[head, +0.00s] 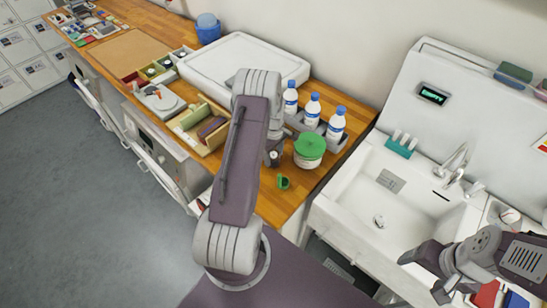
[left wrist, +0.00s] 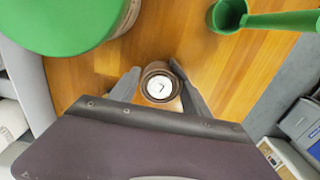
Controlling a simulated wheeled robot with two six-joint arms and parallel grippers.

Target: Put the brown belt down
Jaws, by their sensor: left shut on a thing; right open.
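The brown belt (left wrist: 158,68) is a tight round roll with a white disc at its middle, seen end-on in the left wrist view. My left gripper (left wrist: 160,88) is shut on it, one dark finger on each side. In the head view my left gripper (head: 273,153) is over the wooden counter, left of the green-lidded tub, and partly hidden by my arm. I cannot tell if the roll touches the counter. My right gripper (head: 424,272) is open and empty at the lower right, in front of the sink.
A white tub with a green lid (head: 310,148) and a green scoop (head: 283,182) are close by. Bottles (head: 312,110) stand in a grey holder behind. A wooden divided tray (head: 190,125) lies to the left. Bare counter (head: 278,208) shows in front; the sink (head: 375,200) is right.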

